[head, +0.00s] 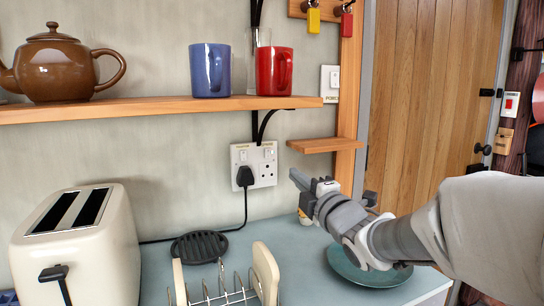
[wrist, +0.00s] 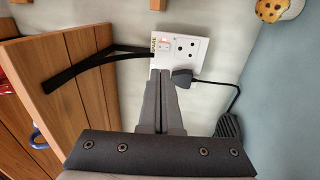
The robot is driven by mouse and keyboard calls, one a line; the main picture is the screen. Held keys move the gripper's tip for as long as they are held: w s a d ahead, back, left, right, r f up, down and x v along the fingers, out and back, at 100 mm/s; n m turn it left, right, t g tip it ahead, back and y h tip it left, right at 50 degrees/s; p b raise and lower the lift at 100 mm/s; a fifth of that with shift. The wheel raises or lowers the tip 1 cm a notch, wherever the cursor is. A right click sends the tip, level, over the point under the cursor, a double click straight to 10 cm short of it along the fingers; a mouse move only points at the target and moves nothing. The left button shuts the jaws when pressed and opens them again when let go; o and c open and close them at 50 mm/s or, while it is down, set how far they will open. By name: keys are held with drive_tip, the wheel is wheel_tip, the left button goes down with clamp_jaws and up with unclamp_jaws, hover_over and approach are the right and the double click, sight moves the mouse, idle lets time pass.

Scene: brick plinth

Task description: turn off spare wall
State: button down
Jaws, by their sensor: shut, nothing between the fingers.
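A white double wall socket (head: 254,165) is on the wall below the long shelf. It also shows in the wrist view (wrist: 190,49). A black plug (head: 245,177) fills its left outlet; the right outlet is empty. The switch above the empty outlet (head: 267,153) shows a reddish mark in the wrist view (wrist: 163,44). The small labels above the switches are too small to read surely. My gripper (head: 292,178) is shut and empty, just right of the socket, apparently clear of it.
A small wooden shelf (head: 318,145) and black bracket (head: 264,121) are close above the gripper. Mugs (head: 210,70) stand on the long shelf (head: 150,107). A toaster (head: 80,245), toast rack (head: 225,285) and teal plate (head: 365,270) are on the counter. Another switch (head: 330,82) is higher up.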

sight(268, 150)
drive_tip(key=b+x, duration=0.1)
drive_tip(key=x, duration=1.2)
drive_tip(key=shift+w+a, duration=0.1)
drive_tip(key=shift+w, duration=0.15)
drive_tip(key=shift+r, duration=0.15)
